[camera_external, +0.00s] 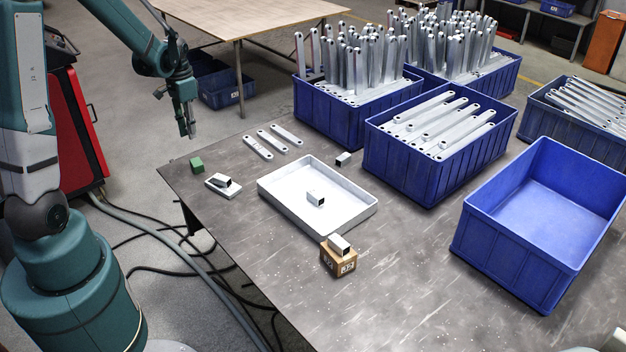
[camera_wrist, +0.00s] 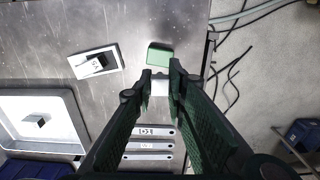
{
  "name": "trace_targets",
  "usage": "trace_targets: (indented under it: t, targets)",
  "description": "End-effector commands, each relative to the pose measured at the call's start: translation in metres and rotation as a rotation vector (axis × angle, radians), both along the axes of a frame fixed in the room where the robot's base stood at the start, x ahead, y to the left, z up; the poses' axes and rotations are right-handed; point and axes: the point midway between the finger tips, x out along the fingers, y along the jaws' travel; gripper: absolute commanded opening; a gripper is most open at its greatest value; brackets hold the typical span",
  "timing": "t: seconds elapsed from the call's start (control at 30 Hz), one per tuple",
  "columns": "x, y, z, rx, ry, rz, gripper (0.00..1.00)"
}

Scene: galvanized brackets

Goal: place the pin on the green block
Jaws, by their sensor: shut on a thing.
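The green block (camera_external: 197,164) sits near the table's left corner; in the wrist view it (camera_wrist: 160,57) lies just beyond my fingertips. My gripper (camera_external: 187,130) is above the table, behind the green block in the external view. In the wrist view my gripper (camera_wrist: 160,82) is shut on a small pale metallic piece, the pin (camera_wrist: 160,88), partly hidden by the fingers. The pin is apart from the green block, and nothing rests on the block's top.
Three flat brackets (camera_external: 272,140), a white tray (camera_external: 350,215) holding a tube piece, and a small box (camera_external: 330,262) topped by another are nearby. Blue bins (camera_external: 340,122) stand behind.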

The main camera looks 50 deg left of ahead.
Motion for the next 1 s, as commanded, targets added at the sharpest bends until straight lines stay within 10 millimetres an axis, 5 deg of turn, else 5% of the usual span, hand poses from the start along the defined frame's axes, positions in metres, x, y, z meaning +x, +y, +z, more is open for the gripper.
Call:
trace_targets:
  t: [0.4,1.0]
  targets:
    - [0.001,0.0,-0.052,0.0,0.0,0.0,0.01]
    - [0.0,0.0,-0.066,0.0,0.0,0.0,0.01]
